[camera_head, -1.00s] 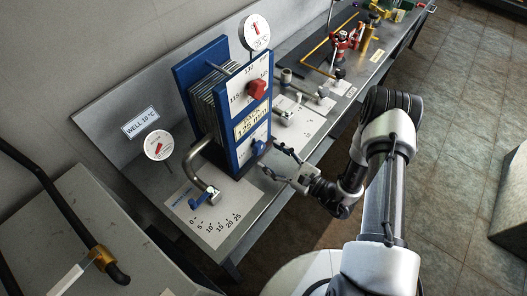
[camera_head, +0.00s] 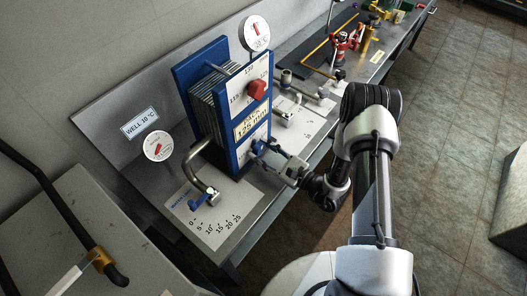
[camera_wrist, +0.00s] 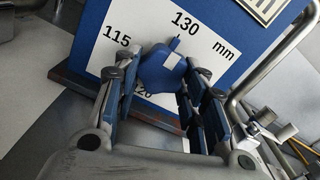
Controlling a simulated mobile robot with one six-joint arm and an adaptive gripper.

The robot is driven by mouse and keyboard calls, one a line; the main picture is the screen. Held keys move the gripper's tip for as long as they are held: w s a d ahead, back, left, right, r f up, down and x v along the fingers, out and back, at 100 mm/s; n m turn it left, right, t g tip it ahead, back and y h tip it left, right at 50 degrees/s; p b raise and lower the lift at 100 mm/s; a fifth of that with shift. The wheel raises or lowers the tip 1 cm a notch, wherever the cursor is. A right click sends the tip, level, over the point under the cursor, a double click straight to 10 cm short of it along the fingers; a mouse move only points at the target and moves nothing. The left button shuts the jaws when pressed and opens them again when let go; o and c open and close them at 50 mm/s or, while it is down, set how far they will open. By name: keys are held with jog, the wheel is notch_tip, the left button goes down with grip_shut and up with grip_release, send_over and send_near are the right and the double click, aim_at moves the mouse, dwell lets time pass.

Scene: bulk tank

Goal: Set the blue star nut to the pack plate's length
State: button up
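The blue star nut (camera_wrist: 160,72) sits on a white dial marked 115, 120 and 130 mm in the wrist view. Its pointed tip and pale mark face up, between 115 and 130, nearer the 130. My gripper (camera_wrist: 160,88) is open, with one finger on each side of the nut; I cannot tell whether either touches it. In the head view my gripper (camera_head: 264,151) is at the lower front of the blue plate pack (camera_head: 237,98) and mostly hides the nut. The yellowish pack plate (camera_head: 251,124) seems to read 125 mm.
A red star nut (camera_head: 257,90) is on the upper dial. A bent pipe (camera_head: 196,160) and a blue-handled valve (camera_head: 203,200) stand left of my gripper. Round gauges (camera_head: 157,146) and red fittings (camera_head: 343,43) are along the bench.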

jog(key=c, duration=0.5)
jog(key=shift+o, duration=0.2)
jog(key=shift+m, duration=0.4)
jog(key=m, duration=0.2)
jog(key=shift+s+a+m, duration=0.1)
jog(key=shift+m, duration=0.3)
jog(key=m, duration=0.4)
jog(key=shift+s+m, duration=0.1)
jog(key=shift+m, duration=0.2)
jog(key=m, duration=0.4)
jog(key=shift+s+a, duration=0.1)
jog(key=shift+a, duration=0.05)
jog(key=m, duration=0.5)
jog(key=shift+r+p, duration=0.15)
jog(key=shift+p, duration=0.15)
jog(key=shift+m, duration=0.4)
